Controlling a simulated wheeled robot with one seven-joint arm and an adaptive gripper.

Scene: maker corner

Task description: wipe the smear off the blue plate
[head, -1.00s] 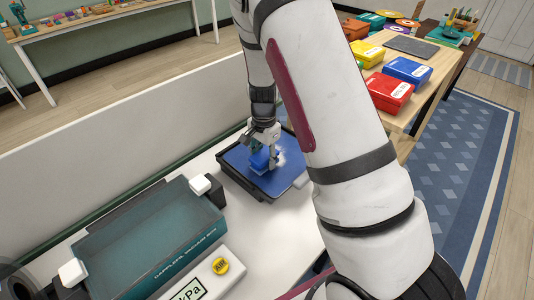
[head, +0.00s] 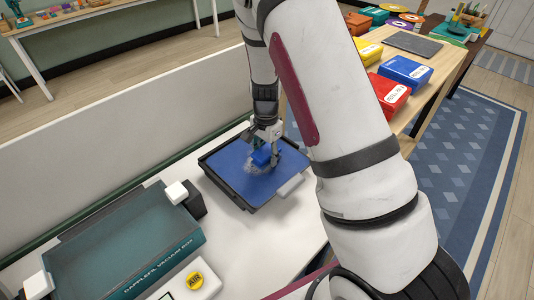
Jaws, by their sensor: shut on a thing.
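The blue plate (head: 231,179) lies in a dark-rimmed frame on the white bench top, with a light grey handle (head: 291,185) at its right front. A whitish smear (head: 252,167) shows on the plate, left of and below a small blue block (head: 262,157). My gripper (head: 268,150) is shut on the blue block and holds it down at the plate, near its middle. The fingers partly hide the block, and I cannot tell whether it is pressed flat. My gripper and the block hide part of the plate beneath them.
A teal vacuum box (head: 130,245) with white-capped clamps stands at the front left of the bench. A low pale wall (head: 110,140) runs behind it. A wooden table (head: 440,80) with red (head: 388,95) and blue (head: 405,70) boxes stands at the right.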

